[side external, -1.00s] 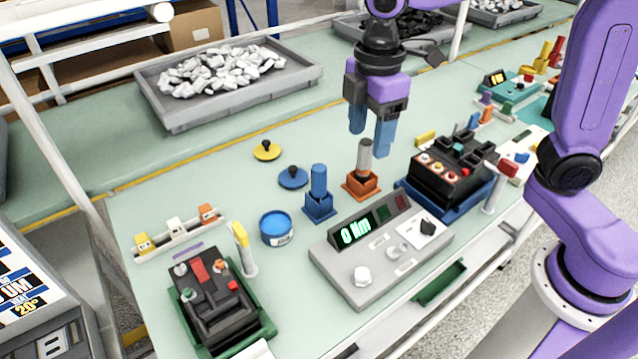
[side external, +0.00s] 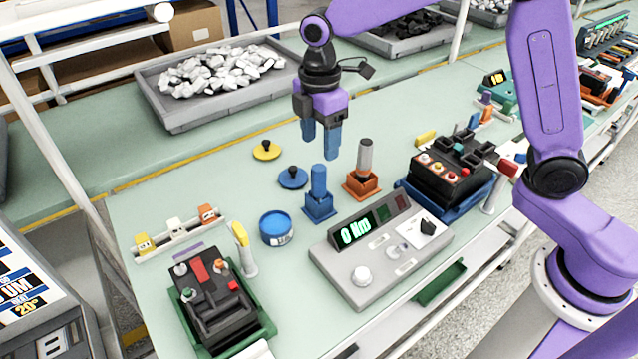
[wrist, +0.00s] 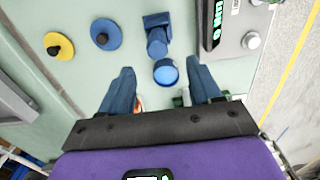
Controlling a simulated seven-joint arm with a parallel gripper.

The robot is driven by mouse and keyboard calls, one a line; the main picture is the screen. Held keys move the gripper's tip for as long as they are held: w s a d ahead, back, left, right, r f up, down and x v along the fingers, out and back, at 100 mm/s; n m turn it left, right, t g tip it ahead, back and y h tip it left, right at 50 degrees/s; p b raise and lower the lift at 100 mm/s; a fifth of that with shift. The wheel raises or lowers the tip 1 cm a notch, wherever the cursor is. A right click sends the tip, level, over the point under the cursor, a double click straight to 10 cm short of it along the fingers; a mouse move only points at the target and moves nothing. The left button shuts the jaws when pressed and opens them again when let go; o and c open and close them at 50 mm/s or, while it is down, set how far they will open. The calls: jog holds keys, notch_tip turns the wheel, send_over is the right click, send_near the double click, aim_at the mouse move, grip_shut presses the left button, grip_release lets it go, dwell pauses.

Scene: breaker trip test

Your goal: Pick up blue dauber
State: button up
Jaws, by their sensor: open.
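The blue dauber (side external: 318,181) is a blue cylinder standing upright in a square blue holder (side external: 319,208). In the wrist view the dauber (wrist: 156,40) shows at the top centre, ahead of the fingers. A round blue shape (wrist: 166,73) lies just below it there; I cannot tell whether it is the pot. My gripper (side external: 321,150) is open and empty, pointing down. In the side view its fingertips appear just above the dauber's top, with no clear contact. In the wrist view the gripper's two blue fingers (wrist: 163,82) are spread apart.
A grey cylinder in an orange holder (side external: 361,187) stands to the right. A blue disc (side external: 293,177) and yellow disc (side external: 267,150) with black knobs lie to the left. A blue pot (side external: 277,228) and a grey meter box (side external: 382,250) are in front. Behind is a grey tray (side external: 180,118).

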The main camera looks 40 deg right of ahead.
aim_at(319, 167)
jog(key=f, duration=1)
jog(key=shift+w, duration=0.2)
jog(key=shift+r, duration=0.1)
jog(key=c, duration=1.1)
